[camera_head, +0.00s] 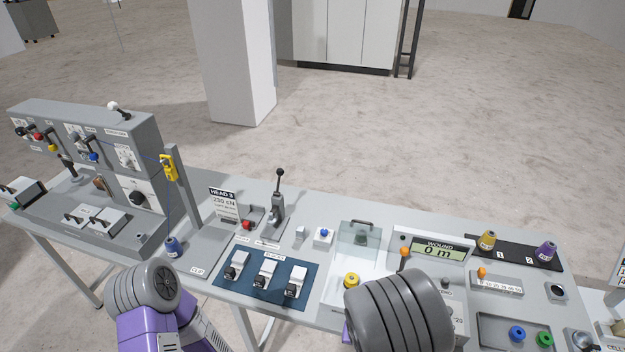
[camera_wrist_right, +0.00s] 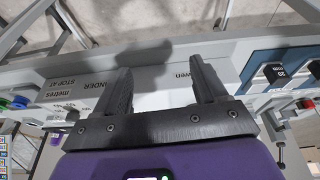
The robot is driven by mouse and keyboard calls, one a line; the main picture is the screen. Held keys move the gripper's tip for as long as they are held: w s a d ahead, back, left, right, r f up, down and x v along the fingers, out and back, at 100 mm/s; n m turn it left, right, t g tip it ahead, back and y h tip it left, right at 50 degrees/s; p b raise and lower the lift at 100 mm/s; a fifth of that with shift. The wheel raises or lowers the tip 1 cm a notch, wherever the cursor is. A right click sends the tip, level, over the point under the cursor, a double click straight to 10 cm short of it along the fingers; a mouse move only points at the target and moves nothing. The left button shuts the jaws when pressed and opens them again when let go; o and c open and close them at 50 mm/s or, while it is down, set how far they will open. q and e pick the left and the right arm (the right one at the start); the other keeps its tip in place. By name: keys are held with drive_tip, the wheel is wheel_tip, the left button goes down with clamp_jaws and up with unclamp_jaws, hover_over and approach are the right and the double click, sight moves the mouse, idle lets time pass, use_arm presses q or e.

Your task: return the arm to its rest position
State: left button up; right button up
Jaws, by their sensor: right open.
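My right gripper (camera_wrist_right: 165,76) shows in the right wrist view with its two dark fingers apart and nothing between them. It is over the front side of the grey workbench (camera_wrist_right: 150,57), whose labelled panel lies behind the fingers. In the head view, grey ribbed joints of my two arms show at the bottom, one at the left and one at the right of centre. Neither gripper shows in the head view. The right arm's joint covers part of the bench near the winder display (camera_head: 438,252). My left gripper is out of both views.
A grey control panel (camera_head: 140,128) rises at the left. A white pillar (camera_head: 232,60) stands beyond, with open floor around.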

drive_tip(key=s+a+f+g+y+b, duration=0.1)
drive_tip(key=s+f+b, duration=0.4)
drive_tip(key=f, duration=0.7)
drive_tip(key=s+a+f+g+y+b, duration=0.1)
drive_tip(key=s+f+y+b, duration=0.3)
drive_tip(key=f, duration=0.8)
drive_tip(key=shift+s+a+f+g+b, duration=0.15)
drive_tip(key=shift+s+a+g+b, duration=0.25)
drive_tip(key=shift+s+b, duration=0.7)
drive_tip(key=shift+s, duration=0.1)
drive_tip(key=shift+c, duration=0.2)
